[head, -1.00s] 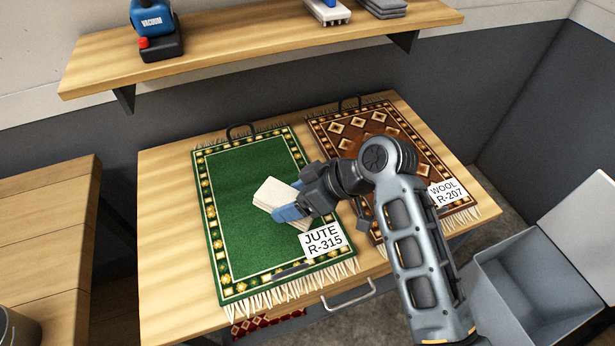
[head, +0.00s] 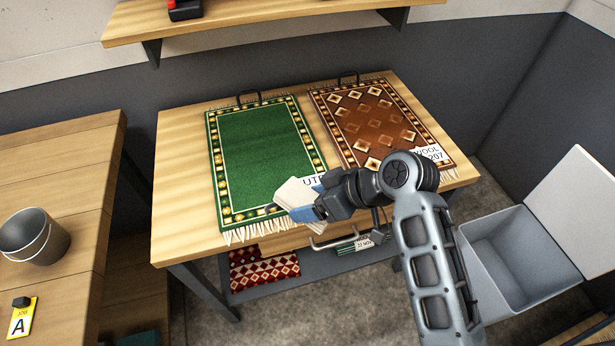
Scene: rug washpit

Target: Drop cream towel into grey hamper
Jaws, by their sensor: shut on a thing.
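The folded cream towel (head: 293,197) is in my gripper (head: 310,207), which is shut on it. The towel is held above the front right part of the green rug and covers part of that rug's white label. The grey hamper (head: 487,303) stands on the floor at the right, with its pale lid (head: 573,205) open and its inside in view. The part of the hamper interior that I can see looks empty. My gripper and the towel are well to the left of the hamper, and my forearm lies between them in the picture.
The wooden table (head: 180,200) bears the green rug (head: 260,145) and a brown patterned rug (head: 370,115). A rolled or folded red rug (head: 262,270) lies on the lower shelf. A metal bucket (head: 35,238) stands on the left bench. A wall shelf (head: 270,18) overhangs the back.

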